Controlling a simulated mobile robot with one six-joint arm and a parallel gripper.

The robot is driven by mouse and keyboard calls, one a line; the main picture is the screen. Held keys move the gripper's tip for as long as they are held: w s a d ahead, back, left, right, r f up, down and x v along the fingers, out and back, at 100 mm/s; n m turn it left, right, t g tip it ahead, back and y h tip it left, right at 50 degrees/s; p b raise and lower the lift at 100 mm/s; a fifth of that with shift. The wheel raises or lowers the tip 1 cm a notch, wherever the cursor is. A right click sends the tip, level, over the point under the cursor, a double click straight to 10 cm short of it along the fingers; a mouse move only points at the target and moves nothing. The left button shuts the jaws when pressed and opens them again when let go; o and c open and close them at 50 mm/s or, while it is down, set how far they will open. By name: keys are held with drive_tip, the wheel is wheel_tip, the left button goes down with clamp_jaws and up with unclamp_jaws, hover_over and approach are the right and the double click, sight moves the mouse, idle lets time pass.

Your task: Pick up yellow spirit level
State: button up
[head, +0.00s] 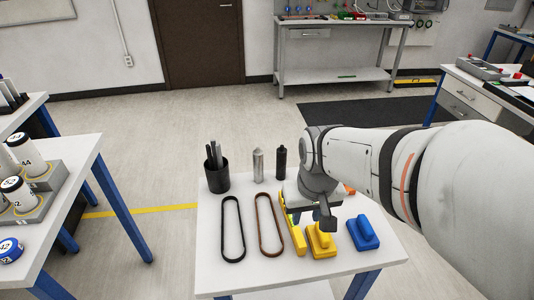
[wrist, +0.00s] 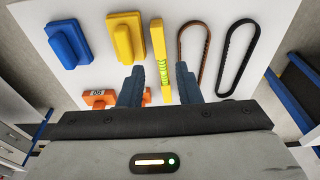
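The yellow spirit level (wrist: 158,50) lies on the white table, a long narrow bar with a bright green section in the wrist view. In the head view part of the yellow spirit level (head: 298,236) shows, the rest hidden behind my gripper. My gripper (wrist: 160,84) is open, one finger on each side of the level in the wrist view. The fingers appear above the level; I cannot tell their exact height. In the head view my gripper (head: 325,215) hangs over the table, and its fingers are partly hidden.
On the white table (head: 215,278), a brown belt (head: 259,226) and black belt (head: 223,228) lie left of the level. A yellow block (head: 321,240) and blue block (head: 362,234) lie right. An orange device (wrist: 97,98) is close to one finger. A black cup (head: 216,176) stands behind.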

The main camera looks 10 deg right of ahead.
drive_tip(key=w+g+p, duration=0.1)
drive_tip(key=w+p, duration=0.2)
drive_tip(key=w, duration=0.2)
drive_tip(key=g+p, duration=0.1)
drive_tip(key=p, duration=0.2)
hover_over(291, 217)
drive_tip(key=f, duration=0.5)
drive_tip(key=shift+d, duration=0.2)
drive_tip(key=shift+w+f, duration=0.25)
drive_tip(key=shift+f, duration=0.35)
wheel_tip(291, 217, down, 7)
drive_tip(key=shift+s+a+f+p, duration=0.1)
drive_tip(key=shift+s+f+p, duration=0.1)
drive_tip(key=shift+p, duration=0.3)
clamp_jaws()
